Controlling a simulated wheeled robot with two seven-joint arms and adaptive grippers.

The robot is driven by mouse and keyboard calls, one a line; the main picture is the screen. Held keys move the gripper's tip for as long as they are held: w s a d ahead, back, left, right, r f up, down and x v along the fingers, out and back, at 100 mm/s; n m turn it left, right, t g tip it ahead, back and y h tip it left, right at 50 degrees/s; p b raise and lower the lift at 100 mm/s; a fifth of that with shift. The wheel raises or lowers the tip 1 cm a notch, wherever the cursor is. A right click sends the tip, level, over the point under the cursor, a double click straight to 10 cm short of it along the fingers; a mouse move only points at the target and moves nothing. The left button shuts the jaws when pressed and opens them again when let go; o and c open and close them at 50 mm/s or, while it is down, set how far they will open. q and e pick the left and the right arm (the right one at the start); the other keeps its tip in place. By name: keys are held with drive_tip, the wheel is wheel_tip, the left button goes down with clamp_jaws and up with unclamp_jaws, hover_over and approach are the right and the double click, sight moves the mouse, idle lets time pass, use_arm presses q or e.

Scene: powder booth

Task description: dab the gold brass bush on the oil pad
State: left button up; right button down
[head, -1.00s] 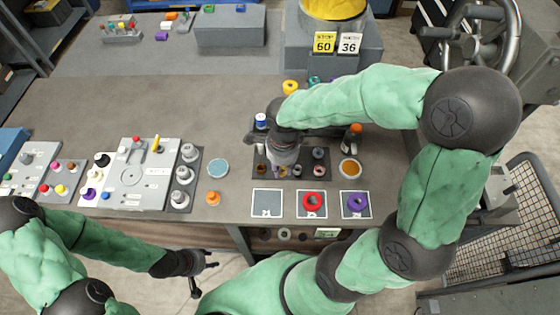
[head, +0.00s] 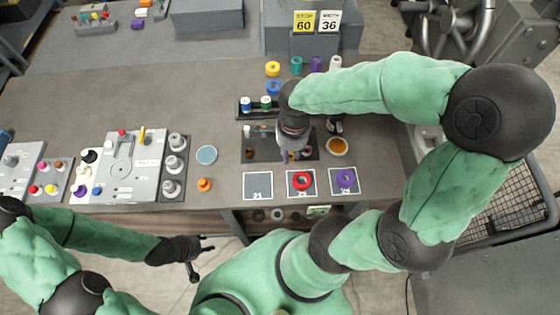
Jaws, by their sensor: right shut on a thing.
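My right gripper (head: 291,156) is shut and hangs over the right part of a dark tray (head: 262,156). What it holds is mostly hidden by the fingers and too small to make out; I take it to be the gold brass bush. A round amber pad in a pale rim (head: 337,146), which looks like the oil pad, lies just right of the tray, apart from the gripper. A pale blue round pad (head: 207,155) lies left of the tray. My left gripper (head: 204,258) is open and empty, off the table's front edge.
A dark bottle (head: 335,124) stands behind the amber pad. A rack (head: 257,113) with blue- and green-marked items stands behind the tray. A grey panel (head: 122,180) lies left.

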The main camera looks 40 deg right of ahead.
drive_tip(key=d+f+n, duration=0.2)
drive_tip(key=d, duration=0.7)
drive_tip(key=n+p, duration=0.1)
drive_tip(key=n, duration=0.1)
approach(338, 151)
drive_tip(key=shift+w+a, duration=0.1)
drive_tip(key=shift+a, duration=0.05)
drive_tip(key=shift+f, duration=0.2)
drive_tip(key=shift+f+b, duration=1.95)
drive_tip(key=shift+f, duration=0.75)
drive_tip(key=shift+f+b, duration=0.6)
wheel_tip(338, 151, up, 7)
drive_tip(key=p, duration=0.5)
